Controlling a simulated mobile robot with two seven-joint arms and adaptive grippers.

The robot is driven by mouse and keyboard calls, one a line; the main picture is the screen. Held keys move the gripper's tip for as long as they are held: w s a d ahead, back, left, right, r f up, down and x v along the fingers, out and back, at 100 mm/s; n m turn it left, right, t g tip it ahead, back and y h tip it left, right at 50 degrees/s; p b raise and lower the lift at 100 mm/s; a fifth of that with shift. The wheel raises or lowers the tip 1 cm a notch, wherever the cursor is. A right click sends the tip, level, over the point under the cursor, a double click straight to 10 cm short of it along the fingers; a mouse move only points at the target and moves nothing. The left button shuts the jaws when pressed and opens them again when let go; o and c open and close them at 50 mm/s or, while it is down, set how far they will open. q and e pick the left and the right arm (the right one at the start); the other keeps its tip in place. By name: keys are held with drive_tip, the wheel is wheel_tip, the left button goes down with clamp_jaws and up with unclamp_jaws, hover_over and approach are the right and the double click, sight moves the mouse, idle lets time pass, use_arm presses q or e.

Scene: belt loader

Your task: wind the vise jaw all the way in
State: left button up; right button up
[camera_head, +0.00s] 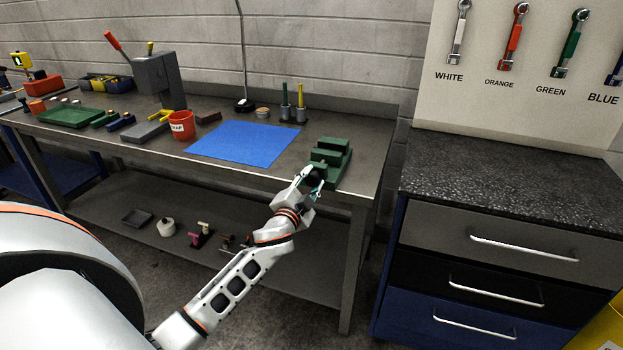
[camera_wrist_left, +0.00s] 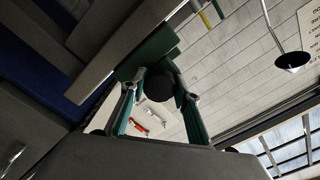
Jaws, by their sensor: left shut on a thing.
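The green vise (camera_head: 331,157) sits at the front right corner of the steel workbench. Its round black knob (camera_head: 316,179) faces out over the bench's front edge. My left gripper (camera_head: 314,176) reaches up from below and is shut on the knob, with one finger on each side. In the left wrist view, the dark knob (camera_wrist_left: 158,86) lies between the fingers of my left gripper (camera_wrist_left: 160,92), with the green vise body (camera_wrist_left: 150,52) just behind it. The jaw gap is hard to judge from here. My right gripper is not in view.
A blue mat (camera_head: 242,142) lies left of the vise. Pen holders (camera_head: 293,113), a red scrap cup (camera_head: 181,125) and an arbor press (camera_head: 156,75) stand farther back or left. A drawer cabinet (camera_head: 490,220) stands close to the right, past a narrow gap.

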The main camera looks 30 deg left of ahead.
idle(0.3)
use_arm(q)
drive_tip(key=o, duration=1.1)
drive_tip(key=v, duration=1.2)
drive_tip(key=s+d+f+n+g+h, duration=0.1)
drive_tip(key=s+d+f+g+h, duration=0.1)
drive_tip(key=s+d+f, duration=0.4)
drive_tip(key=s+d+f+n+g+h, duration=0.1)
drive_tip(key=s+d+f+g+h, duration=0.1)
drive_tip(key=s+d+f, duration=0.5)
drive_tip(key=s+d+f+n+g+h, duration=0.1)
drive_tip(key=s+d+f+g+h, duration=0.1)
drive_tip(key=s+d+f, duration=0.5)
drive_tip(key=shift+s+f+g+h, duration=0.1)
drive_tip(key=shift+s+f+h, duration=0.15)
drive_tip(key=shift+f, duration=0.85)
drive_tip(key=shift+s+f+g+h, duration=0.15)
drive_tip(key=shift+s+f, duration=0.15)
drive_tip(key=shift+f, duration=0.8)
drive_tip(key=shift+s+f+g+h, duration=0.1)
drive_tip(key=shift+s+f+h, duration=0.15)
drive_tip(key=shift+f, duration=0.85)
